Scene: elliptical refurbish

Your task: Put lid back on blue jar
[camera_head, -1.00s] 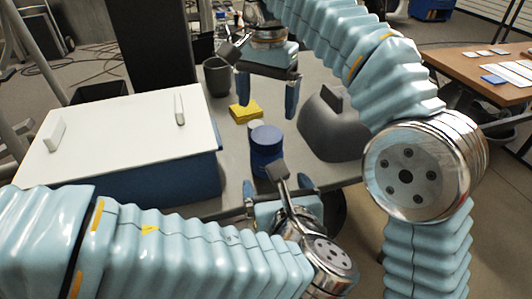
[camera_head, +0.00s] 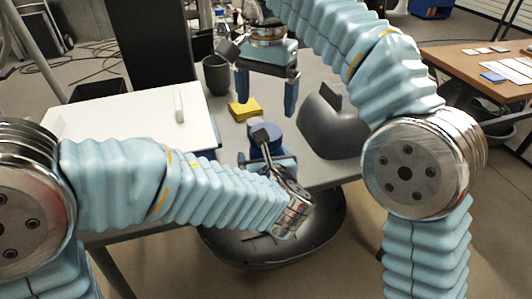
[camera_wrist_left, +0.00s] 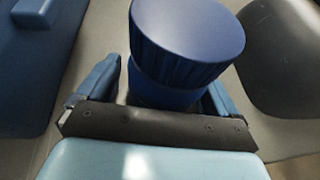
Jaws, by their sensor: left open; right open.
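The blue jar (camera_head: 276,130) stands on the grey table, partly hidden by my left wrist in the head view. In the left wrist view a dark blue ribbed lid-like piece (camera_wrist_left: 190,42) tops the jar body (camera_wrist_left: 160,92); I cannot tell whether it is fully seated. My left gripper (camera_wrist_left: 163,88) is open, with one finger on each side of the jar body, below the ribbed piece; contact is unclear. My right gripper (camera_head: 266,93) is open and empty, fingers pointing down above the table beyond the jar.
A yellow sponge (camera_head: 244,110) and a dark cup (camera_head: 216,76) stand behind the jar. A blue box with a white top (camera_head: 130,115) is at left, a dark grey rounded object (camera_head: 333,128) at right. A dark round seat (camera_head: 285,245) is below the table's front edge.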

